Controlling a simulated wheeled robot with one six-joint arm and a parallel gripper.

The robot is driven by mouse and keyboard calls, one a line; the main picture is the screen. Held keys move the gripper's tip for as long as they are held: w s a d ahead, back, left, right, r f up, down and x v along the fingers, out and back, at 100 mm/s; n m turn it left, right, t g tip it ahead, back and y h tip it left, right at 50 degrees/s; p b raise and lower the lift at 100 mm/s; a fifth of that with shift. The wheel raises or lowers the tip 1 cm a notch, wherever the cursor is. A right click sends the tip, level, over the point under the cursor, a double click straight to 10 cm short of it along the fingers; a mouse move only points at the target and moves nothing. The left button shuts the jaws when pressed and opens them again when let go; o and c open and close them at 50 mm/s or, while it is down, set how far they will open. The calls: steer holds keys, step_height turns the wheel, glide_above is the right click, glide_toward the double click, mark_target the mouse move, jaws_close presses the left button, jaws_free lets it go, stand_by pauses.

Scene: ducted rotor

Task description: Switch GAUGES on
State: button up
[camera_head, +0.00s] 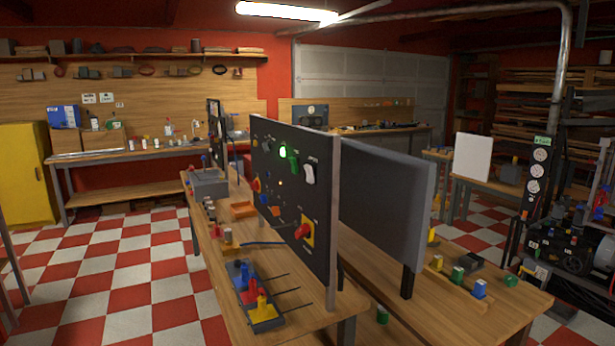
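A black control panel (283,205) stands upright on the near wooden table and is seen at an angle. Near its top are a lit green lamp (283,152), a green switch (294,158) and a white rocker switch (309,173). Lower down are a red knob on a yellow plate (304,231), a blue button (263,199) and an orange-red one (276,211). The labels are too small to read, so I cannot tell which switch is GAUGES or how it is set. My gripper is not in view.
On the table before the panel lies a dark tray with blue, red and yellow levers (257,308) and thin rods sticking out. A grey box (208,183) and an orange tray (243,210) sit further back. A column of round dials (540,170) stands right. Checkered floor is clear at left.

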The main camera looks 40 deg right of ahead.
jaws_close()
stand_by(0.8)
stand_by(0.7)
